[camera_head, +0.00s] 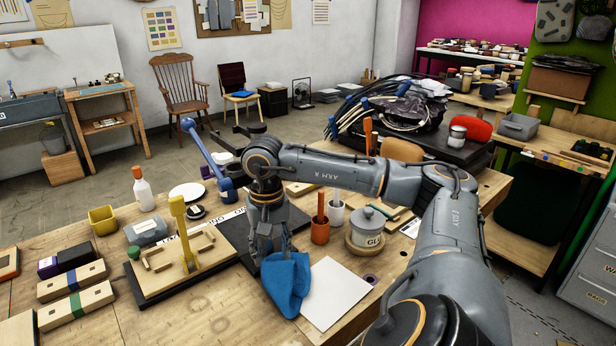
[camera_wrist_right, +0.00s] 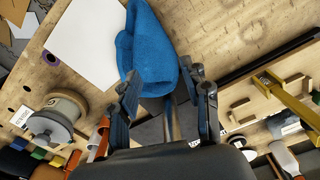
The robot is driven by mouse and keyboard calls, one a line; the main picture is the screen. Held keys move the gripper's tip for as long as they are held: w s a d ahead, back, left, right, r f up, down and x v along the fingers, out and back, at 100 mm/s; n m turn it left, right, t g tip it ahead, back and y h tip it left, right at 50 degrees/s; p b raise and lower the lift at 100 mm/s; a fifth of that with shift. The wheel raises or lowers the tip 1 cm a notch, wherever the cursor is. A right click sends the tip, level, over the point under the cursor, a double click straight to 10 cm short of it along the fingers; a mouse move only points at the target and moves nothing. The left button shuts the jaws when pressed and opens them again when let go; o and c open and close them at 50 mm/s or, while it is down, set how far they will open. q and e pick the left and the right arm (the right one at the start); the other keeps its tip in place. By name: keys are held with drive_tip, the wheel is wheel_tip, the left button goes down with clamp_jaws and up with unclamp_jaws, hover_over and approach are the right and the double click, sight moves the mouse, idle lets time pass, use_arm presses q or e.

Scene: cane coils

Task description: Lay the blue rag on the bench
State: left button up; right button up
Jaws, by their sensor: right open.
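The blue rag (camera_head: 287,285) is bunched at the front middle of the wooden bench (camera_head: 215,310), beside a white sheet and overlapping its edge in the picture. My right gripper (camera_head: 270,247) points down just above the rag's far end. In the right wrist view the gripper (camera_wrist_right: 167,92) has its fingers spread apart, with the near end of the rag (camera_wrist_right: 148,50) just beyond and between the fingertips. Whether a finger touches the cloth, and how flat it lies, I cannot tell. My left gripper does not show.
A white sheet (camera_head: 334,292) lies right of the rag. A wooden jig with a yellow clamp (camera_head: 182,240) stands left. An orange cup (camera_head: 320,225) and a glue pot (camera_head: 367,228) stand behind to the right. Bare bench lies in front of the rag.

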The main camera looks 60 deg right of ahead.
drive_tip(key=shift+r, duration=0.1)
drive_tip(key=c, duration=0.5)
drive_tip(key=shift+d, duration=0.45)
drive_tip(key=c, duration=0.3)
drive_tip(key=d, duration=0.2)
drive_tip(key=d+f, duration=0.1)
drive_tip(key=d, duration=0.1)
drive_tip(key=shift+s, duration=0.3)
clamp_jaws()
wheel_tip(320, 180, down, 3)
drive_tip(key=shift+w+r, duration=0.1)
